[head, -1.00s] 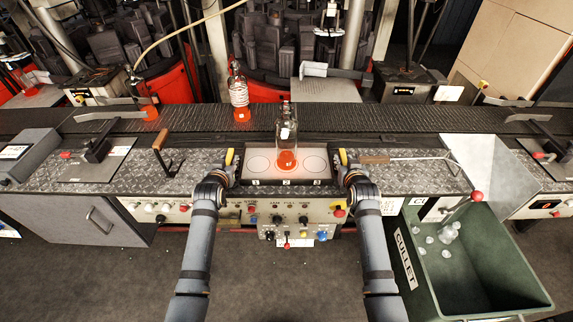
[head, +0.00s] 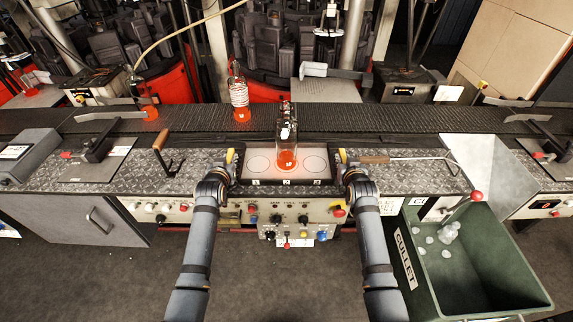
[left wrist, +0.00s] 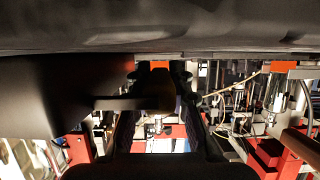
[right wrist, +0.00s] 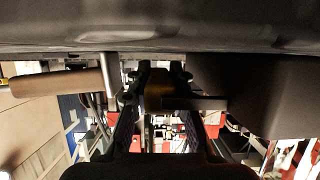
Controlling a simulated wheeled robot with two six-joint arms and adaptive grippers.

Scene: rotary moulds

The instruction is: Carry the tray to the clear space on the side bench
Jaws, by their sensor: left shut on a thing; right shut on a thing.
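The tray (head: 321,180) is a shallow dark-rimmed panel with a pale, lit surface and printed circles. It sits level at the front of the bench. A clear bottle with a glowing orange base (head: 287,160) stands upright on its middle circle; the outer circles are empty. My left gripper (head: 228,168) is shut at the tray's left end, beside a yellow part. My right gripper (head: 346,168) is shut at its right end in the same way. My arms partly hide both grips. Both wrist views are mostly filled by dark nearby surfaces.
A green cullet bin (head: 405,265) stands at the right.

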